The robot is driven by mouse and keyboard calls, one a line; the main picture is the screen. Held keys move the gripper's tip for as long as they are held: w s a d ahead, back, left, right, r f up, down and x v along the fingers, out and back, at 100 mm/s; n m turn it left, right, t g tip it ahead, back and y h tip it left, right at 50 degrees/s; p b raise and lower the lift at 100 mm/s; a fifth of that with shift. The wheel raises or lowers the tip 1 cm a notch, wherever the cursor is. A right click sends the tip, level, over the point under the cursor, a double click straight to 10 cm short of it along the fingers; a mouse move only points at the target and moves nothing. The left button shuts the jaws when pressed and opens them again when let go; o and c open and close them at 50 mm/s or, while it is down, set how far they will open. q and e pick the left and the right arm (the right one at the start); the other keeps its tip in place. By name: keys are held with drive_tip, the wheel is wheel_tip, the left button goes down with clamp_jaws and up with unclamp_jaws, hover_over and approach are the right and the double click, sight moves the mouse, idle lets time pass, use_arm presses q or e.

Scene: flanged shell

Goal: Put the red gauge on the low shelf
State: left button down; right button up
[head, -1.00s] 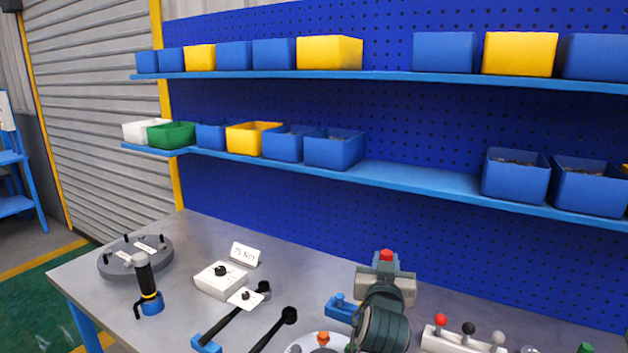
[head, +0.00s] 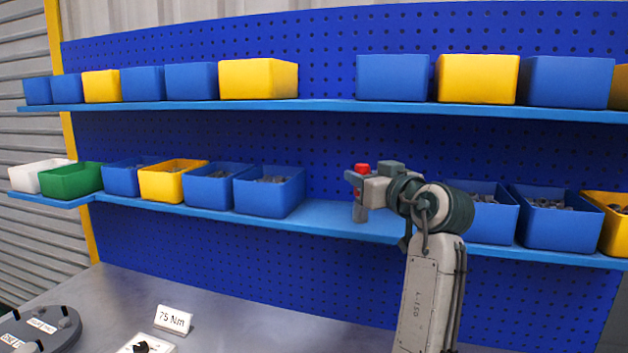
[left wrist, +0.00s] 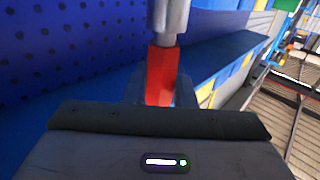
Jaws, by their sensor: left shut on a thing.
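The red gauge (head: 361,214) is upright in my left gripper (head: 358,187). Its red top shows above the jaws and a grey metal end hangs below. In the left wrist view the red body of the gauge (left wrist: 160,76) sits between the two fingers (left wrist: 160,92). The low shelf (head: 318,216) is the lower blue board on the pegboard wall. The gauge is at the height of this shelf, in front of its bare stretch between the bins. I cannot tell whether its lower end touches the shelf. My right gripper is not in view.
A blue bin (head: 270,193) stands on the low shelf left of the gauge. Another blue bin (head: 491,217) stands to the right, partly behind my arm. The upper shelf (head: 320,105) with bins runs above. The grey workbench (head: 240,325) lies below.

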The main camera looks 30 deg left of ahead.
use_arm(q)
drive_tip(key=w+a+f+p, duration=0.1)
drive_tip(key=w+a+p, duration=0.1)
drive_tip(key=a+p, duration=0.1)
drive_tip(key=w+a+f+p, duration=0.2)
drive_tip(key=w+a+p, duration=0.1)
drive_tip(key=a+p, duration=0.1)
drive_tip(key=w+a+f+p, duration=0.1)
drive_tip(key=w+a+p, duration=0.2)
drive_tip(key=a, duration=0.2)
drive_tip(key=shift+w+a+f, duration=0.1)
drive_tip(key=shift+w+f, duration=0.1)
drive_tip(key=shift+f, duration=0.2)
drive_tip(key=c, duration=1.2)
unclamp_jaws()
drive_tip(key=shift+f, duration=0.1)
